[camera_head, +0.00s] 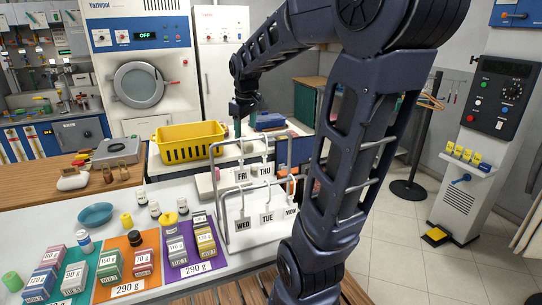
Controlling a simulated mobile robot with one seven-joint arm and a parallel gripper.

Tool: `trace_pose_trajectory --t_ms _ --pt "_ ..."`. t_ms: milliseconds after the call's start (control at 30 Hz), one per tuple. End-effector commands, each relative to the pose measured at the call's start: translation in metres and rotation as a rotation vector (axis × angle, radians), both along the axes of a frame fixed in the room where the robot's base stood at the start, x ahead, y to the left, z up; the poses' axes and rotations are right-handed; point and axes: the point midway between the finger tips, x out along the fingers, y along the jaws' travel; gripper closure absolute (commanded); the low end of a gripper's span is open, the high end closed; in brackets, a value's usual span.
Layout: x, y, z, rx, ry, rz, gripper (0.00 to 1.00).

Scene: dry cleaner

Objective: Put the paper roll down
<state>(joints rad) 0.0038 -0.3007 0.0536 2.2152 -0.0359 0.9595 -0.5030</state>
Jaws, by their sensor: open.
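My arm reaches from the lower right up over the top and back down to the far counter. No paper roll can be made out for sure. The white far counter (228,153) lies under the gripper, partly hidden by the rack.
A yellow basket (188,143) stands left of the gripper. A metal rack with day tags (242,174) stands in front of it. Blue folded items (269,121) lie to the right.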

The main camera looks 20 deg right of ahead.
Motion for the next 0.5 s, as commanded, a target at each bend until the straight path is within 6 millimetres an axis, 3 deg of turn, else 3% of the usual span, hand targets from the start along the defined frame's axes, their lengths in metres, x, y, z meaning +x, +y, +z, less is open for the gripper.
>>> trace_pose_trajectory --t_ms 33,200,500 --pt "-0.018 -0.002 0.002 0.012 -0.016 -0.040 0.41" --pt "-0.069 -0.008 0.001 0.063 -0.054 -0.186 0.41" --pt "-0.150 -0.015 -0.017 0.164 -0.115 -0.423 0.41"
